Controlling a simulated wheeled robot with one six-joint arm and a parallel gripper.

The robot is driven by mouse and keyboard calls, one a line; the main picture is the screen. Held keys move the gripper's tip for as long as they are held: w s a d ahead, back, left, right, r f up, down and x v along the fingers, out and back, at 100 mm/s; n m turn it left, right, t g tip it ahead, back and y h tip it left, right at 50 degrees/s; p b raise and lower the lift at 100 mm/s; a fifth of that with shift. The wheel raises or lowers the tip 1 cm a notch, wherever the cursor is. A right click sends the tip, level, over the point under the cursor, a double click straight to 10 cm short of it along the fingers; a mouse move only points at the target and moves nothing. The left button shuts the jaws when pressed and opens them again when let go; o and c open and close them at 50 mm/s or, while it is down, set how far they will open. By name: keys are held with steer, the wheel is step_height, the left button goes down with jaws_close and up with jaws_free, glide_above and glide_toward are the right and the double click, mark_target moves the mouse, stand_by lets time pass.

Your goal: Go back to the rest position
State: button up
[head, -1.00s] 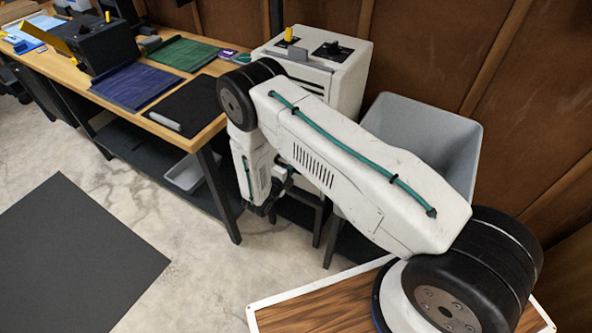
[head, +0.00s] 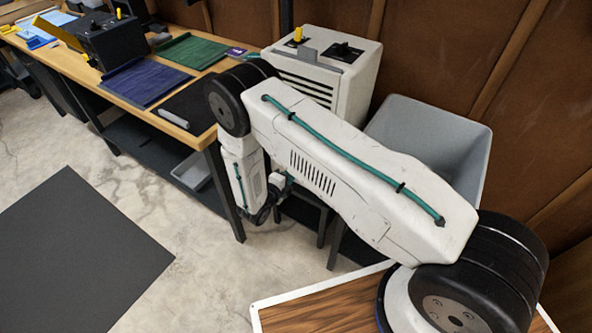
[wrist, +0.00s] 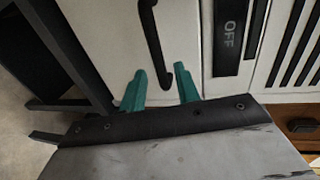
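My arm reaches across the right half of the head view, with its white forearm (head: 246,180) hanging down beside the workbench. My gripper is mostly hidden there behind the arm. Whether the fingers touch the panel cannot be told.
A white cabinet (head: 357,85) with knobs stands behind my arm, beside a grey bin (head: 440,130). Floor around the dark mat (head: 80,255) is clear.

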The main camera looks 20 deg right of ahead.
steer(key=v, duration=0.2)
steer(key=shift+s+a, duration=0.2)
steer(key=shift+a, duration=0.05)
steer(key=shift+r, duration=0.1)
steer(key=s+d+r+m+g+h, duration=0.1)
steer(key=d+r+m+g, duration=0.35)
steer(key=r+m, duration=0.7)
steer(key=s+d+r+m+g, duration=0.1)
steer(key=d+r+m+g, duration=0.4)
steer(key=r, duration=1.1)
steer(key=s+d+r+m+g+y, duration=0.1)
steer(key=s+d+r+m+y, duration=0.2)
steer(key=s+r+m, duration=0.6)
steer(key=s+d+r+m+g+y, duration=0.2)
steer(key=s+d+r+m+y, duration=0.1)
steer(key=s+r+m, duration=0.6)
steer(key=s+a+r+m+t+y, duration=0.1)
steer(key=s+a+m+t+y, duration=0.1)
steer(key=s+m, duration=0.3)
steer(key=s+a+r+m+t+y, duration=0.1)
steer(key=s+m+y, duration=0.3)
steer(key=s, duration=0.6)
steer(key=shift+a+r+m+t+y, duration=0.35)
steer(key=shift+a+r+y, duration=0.05)
steer(key=shift+a+r, duration=0.45)
